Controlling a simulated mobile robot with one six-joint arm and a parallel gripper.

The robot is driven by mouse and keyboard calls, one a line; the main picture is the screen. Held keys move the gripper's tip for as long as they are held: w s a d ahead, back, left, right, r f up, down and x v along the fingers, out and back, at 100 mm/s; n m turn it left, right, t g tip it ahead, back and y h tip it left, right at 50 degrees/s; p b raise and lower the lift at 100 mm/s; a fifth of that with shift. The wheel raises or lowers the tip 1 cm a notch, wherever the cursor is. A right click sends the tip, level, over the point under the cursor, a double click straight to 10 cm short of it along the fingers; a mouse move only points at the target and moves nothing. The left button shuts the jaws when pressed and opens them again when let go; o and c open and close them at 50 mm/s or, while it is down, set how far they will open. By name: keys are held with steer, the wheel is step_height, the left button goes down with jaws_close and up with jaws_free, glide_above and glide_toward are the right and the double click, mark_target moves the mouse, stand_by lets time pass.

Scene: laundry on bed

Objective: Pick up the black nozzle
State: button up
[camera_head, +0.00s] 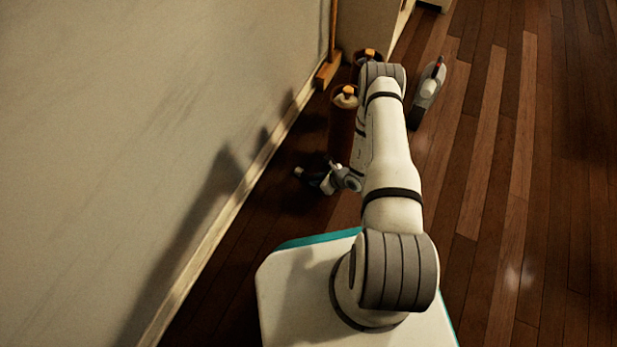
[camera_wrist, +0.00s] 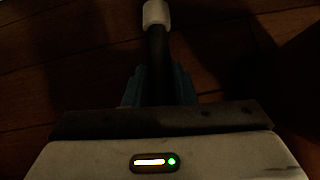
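The black nozzle (camera_wrist: 156,48) is a dark tube with a white end piece (camera_wrist: 155,13). In the wrist view it runs straight up from between the blue-green fingers of my gripper (camera_wrist: 158,85). The fingers lie close against it on both sides, and my gripper looks shut on it. Its lower end is hidden by the gripper body. In the head view my gripper (camera_head: 318,180) is low and left of my arm, by the wall, with the dark nozzle at its tip. I cannot tell whether the nozzle touches the floor.
Two brown cylindrical containers (camera_head: 342,125) stand by the wall beyond my gripper, partly behind my arm. A grey, elongated object (camera_head: 428,92) lies on the floor right of my arm. A wooden post (camera_head: 328,68) stands at the wall. The wooden floor (camera_head: 520,200) on the right is clear.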

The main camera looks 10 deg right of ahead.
jaws_close()
step_height(320, 180, up, 10)
steer(key=p, duration=0.5)
